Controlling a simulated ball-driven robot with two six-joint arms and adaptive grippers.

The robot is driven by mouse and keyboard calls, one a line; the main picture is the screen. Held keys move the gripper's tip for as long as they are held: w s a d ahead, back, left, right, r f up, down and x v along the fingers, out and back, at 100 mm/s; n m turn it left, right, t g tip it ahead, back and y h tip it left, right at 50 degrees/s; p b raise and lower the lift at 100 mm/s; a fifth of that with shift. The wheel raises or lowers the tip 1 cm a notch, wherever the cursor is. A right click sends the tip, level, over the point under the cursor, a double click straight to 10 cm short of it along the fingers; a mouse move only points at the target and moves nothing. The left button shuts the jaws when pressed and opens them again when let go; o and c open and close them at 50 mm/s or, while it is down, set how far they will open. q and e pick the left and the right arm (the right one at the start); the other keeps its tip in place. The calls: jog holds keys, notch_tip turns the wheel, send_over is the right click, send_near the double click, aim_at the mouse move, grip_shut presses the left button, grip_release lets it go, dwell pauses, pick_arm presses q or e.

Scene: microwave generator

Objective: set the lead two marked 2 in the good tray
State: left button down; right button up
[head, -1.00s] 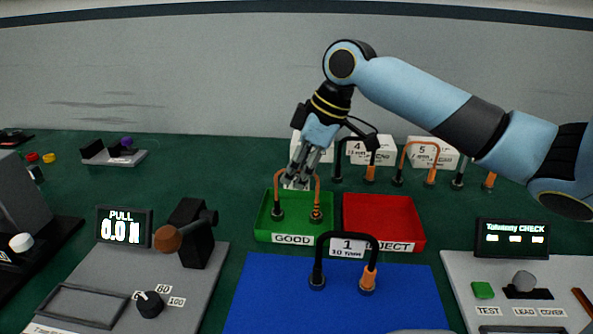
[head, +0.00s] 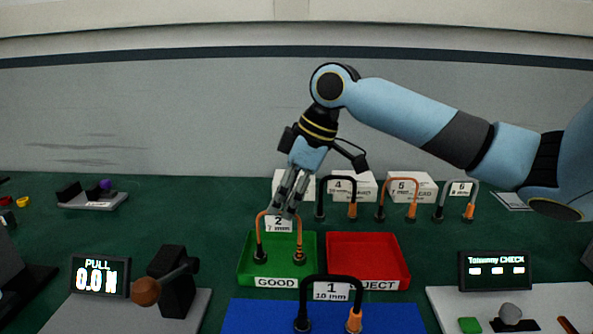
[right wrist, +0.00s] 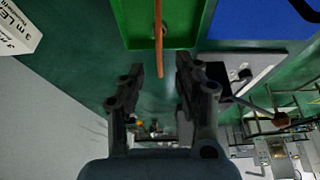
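The lead two (head: 300,236) is an orange arch with dark and orange ends and a white tag marked 2, 7 mm. It stands upright inside the green good tray (head: 246,268). My right gripper (head: 284,211) is just above the top of the arch. In the right wrist view the fingers (right wrist: 160,78) are apart, with the orange lead (right wrist: 158,35) beyond their tips and nothing gripped. The green tray (right wrist: 132,22) shows there too. My left gripper is not in view.
The red reject tray (head: 367,254) adjoins on the right. Lead one (head: 331,281) stands on the blue mat (head: 250,318) in front. More tagged leads and white boxes (head: 365,186) stand behind. A pull tester (head: 172,283) is at left, a check station (head: 495,271) at right.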

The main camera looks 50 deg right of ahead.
jog(key=p+v, duration=0.1)
jog(key=v, duration=0.7)
jog(key=shift+r, duration=0.25)
jog(key=shift+s, duration=0.15)
